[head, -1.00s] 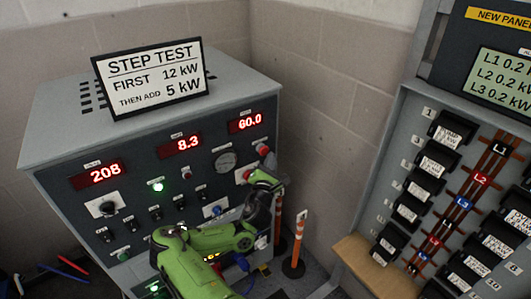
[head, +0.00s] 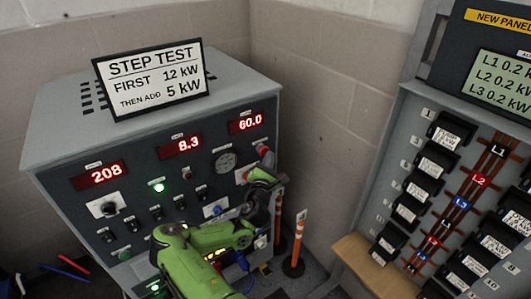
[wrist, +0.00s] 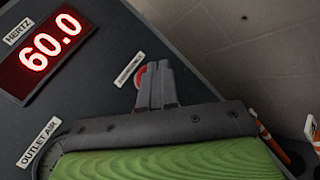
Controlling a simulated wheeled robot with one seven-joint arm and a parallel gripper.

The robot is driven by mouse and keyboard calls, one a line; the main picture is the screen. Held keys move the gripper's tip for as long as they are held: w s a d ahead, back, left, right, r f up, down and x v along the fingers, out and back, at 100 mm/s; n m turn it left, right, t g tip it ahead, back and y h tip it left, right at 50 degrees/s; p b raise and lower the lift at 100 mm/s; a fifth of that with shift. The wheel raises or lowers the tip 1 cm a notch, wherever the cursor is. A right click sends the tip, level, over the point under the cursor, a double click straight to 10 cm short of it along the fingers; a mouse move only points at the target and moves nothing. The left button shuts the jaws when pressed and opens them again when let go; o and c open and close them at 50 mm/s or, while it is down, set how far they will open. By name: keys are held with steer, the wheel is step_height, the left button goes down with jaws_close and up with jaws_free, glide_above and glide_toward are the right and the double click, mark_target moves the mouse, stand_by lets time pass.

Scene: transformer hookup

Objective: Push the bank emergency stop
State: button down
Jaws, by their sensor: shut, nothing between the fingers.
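The bank emergency stop appears to be the round red button (head: 263,150) on the right of the bank's front panel, below the 60.0 display. In the wrist view the red button (wrist: 140,73) shows only in part, with a small label beside it; my fingers hide the rest. My gripper (wrist: 156,66) is shut and empty, its fingertips in front of the button and overlapping it in the picture. Whether they touch it I cannot tell. In the head view my green wrist is just below the button, and the fingertips are hard to make out.
The grey load bank (head: 60,140) carries displays, knobs, a gauge (head: 225,161) and a STEP TEST sign (head: 154,80). Another red part (head: 241,176) sits close left of my wrist. Orange posts (head: 295,245) and a breaker panel (head: 400,130) stand to the right.

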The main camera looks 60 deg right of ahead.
steer(key=shift+w+d, duration=0.15)
steer(key=shift+w, duration=0.2)
stand_by(0.3)
steer(key=s+a+b, duration=0.3)
steer(key=s+b, duration=0.2)
steer(key=s, duration=0.2)
steer(key=shift+a, duration=0.25)
stand_by(0.6)
stand_by(0.4)
